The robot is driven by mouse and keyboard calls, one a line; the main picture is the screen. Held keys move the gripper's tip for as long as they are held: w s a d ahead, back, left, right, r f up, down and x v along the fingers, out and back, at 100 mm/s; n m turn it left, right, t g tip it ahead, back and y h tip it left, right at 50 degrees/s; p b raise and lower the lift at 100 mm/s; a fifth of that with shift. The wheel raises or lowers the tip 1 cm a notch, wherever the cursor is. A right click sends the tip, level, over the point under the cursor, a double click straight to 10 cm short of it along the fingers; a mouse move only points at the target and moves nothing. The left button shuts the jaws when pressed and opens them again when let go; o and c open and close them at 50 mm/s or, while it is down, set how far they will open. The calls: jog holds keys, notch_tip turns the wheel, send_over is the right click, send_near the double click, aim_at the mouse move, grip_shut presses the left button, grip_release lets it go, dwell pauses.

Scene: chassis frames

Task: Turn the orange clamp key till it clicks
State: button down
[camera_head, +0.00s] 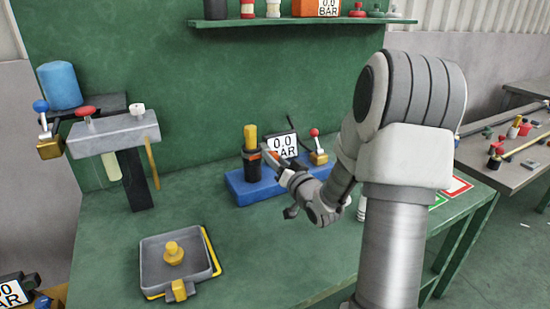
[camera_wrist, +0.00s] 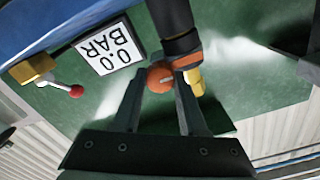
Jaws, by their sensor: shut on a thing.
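The orange clamp key (camera_wrist: 160,78) is a round orange knob at the side of a black cylinder (camera_wrist: 172,22), by an orange band (camera_wrist: 187,62). My gripper (camera_wrist: 160,84) is shut on the key, one finger on each side in the wrist view. In the head view my gripper (camera_head: 271,153) reaches in from the right to the black cylinder (camera_head: 252,163), which stands upright on a blue base (camera_head: 243,190) with a yellow top (camera_head: 250,133). My fingers mostly hide the key there. Whether it has clicked cannot be told.
A gauge (camera_head: 283,145) reading 0.0 BAR and a red-knobbed lever (camera_head: 316,148) stand close on the blue base. A grey tray (camera_head: 150,280) with a yellow part is at front left, and a grey clamp stand (camera_head: 115,135) behind it. The green bench between is clear.

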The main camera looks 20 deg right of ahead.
jog(key=m+p, duration=0.1)
jog(key=m, duration=0.3)
jog(key=shift+r+m+p, duration=0.1)
jog(key=shift+m+p, duration=0.2)
jog(key=shift+p, duration=0.1)
jog(key=shift+d+m+p, duration=0.1)
jog(key=shift+m+p, duration=0.6)
jog(key=shift+m, duration=0.9)
jog(key=shift+c, duration=2.2)
grip_release()
jog(key=s+p, duration=0.4)
jog(key=s, duration=0.8)
jog(key=shift+d+r, duration=0.15)
jog(key=shift+d, duration=0.15)
